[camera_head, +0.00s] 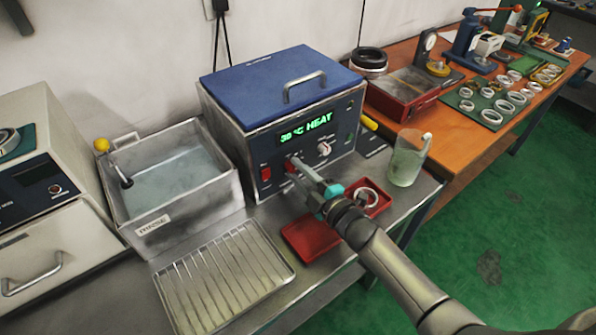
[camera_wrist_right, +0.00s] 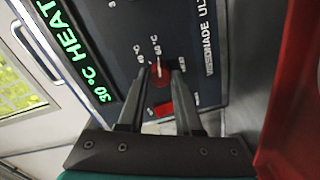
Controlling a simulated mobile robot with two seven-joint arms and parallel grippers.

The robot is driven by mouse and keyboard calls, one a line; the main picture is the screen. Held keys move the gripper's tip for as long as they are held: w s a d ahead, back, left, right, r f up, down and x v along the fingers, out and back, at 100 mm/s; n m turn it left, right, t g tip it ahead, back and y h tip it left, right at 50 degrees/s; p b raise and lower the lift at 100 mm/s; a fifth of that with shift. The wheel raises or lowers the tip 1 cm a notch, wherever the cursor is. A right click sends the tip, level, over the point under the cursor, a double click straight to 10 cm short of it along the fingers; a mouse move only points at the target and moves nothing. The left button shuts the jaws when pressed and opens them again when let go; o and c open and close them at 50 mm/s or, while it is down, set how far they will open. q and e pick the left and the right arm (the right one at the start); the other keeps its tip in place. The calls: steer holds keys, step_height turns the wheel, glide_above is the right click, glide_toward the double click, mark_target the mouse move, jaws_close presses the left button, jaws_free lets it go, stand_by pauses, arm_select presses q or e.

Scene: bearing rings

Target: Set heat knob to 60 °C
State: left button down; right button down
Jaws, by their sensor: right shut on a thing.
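The blue-topped cleaner (camera_head: 285,95) has a dark front panel with a green display (camera_head: 306,128) that reads 30 °C HEAT. The display also shows, turned on its side, in the right wrist view (camera_wrist_right: 75,50). My right gripper (camera_head: 293,163) reaches the panel below the display. In the right wrist view its two fingers (camera_wrist_right: 162,72) are shut on a red heat knob (camera_wrist_right: 160,80), one finger on each side. A white pointer line shows on the knob, with °C markings around it. The fingers hide part of the knob. My left gripper is not in view.
A second, pale knob (camera_head: 324,148) sits right of the gripper, and a red switch (camera_head: 265,173) to its left. A rinse basin (camera_head: 185,215), wire rack (camera_head: 222,275), red tray (camera_head: 308,243) and glass beaker (camera_head: 407,160) stand around the cleaner on the metal bench.

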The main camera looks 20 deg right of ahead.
steer(key=c, duration=0.6)
jaws_free()
steer(key=shift+s, duration=0.1)
steer(key=p+v, duration=0.1)
steer(key=v, duration=1.4)
steer(key=shift+d+p, duration=0.1)
steer(key=shift+p, duration=0.3)
